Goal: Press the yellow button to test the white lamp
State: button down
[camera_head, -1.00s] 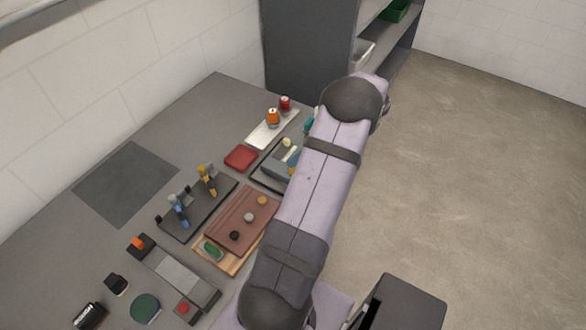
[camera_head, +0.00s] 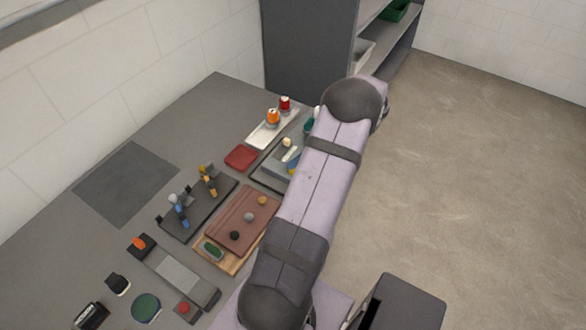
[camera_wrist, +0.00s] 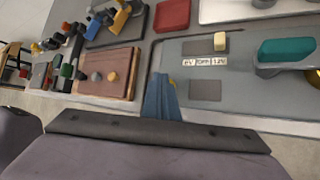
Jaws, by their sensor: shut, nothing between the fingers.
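My gripper (camera_wrist: 158,80) is shut and empty in the wrist view. Its blue fingers reach down over the front part of a grey panel (camera_wrist: 205,112) with a cream knob (camera_wrist: 220,41) and a small voltage label. A small yellow patch (camera_head: 291,169) shows by the blue fingers in the head view; it may be the yellow button, mostly hidden by them. I cannot tell whether the fingertips touch it. I cannot clearly pick out the white lamp; a small white patch (camera_head: 317,111) shows beside my arm, next to a teal part.
A brown board (camera_head: 234,218) with black, grey and tan knobs lies left of the panel. A dark rack (camera_head: 178,227) with blue and yellow tools stands beside it.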

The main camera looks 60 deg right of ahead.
jog(key=shift+f, duration=0.45)
dwell(0.4)
dwell(0.3)
jog(key=shift+r+p, duration=0.9)
jog(key=shift+p, duration=0.1)
jog(key=shift+r, duration=0.1)
notch_tip(320, 180, up, 5)
jog(key=p, duration=0.5)
dwell(0.6)
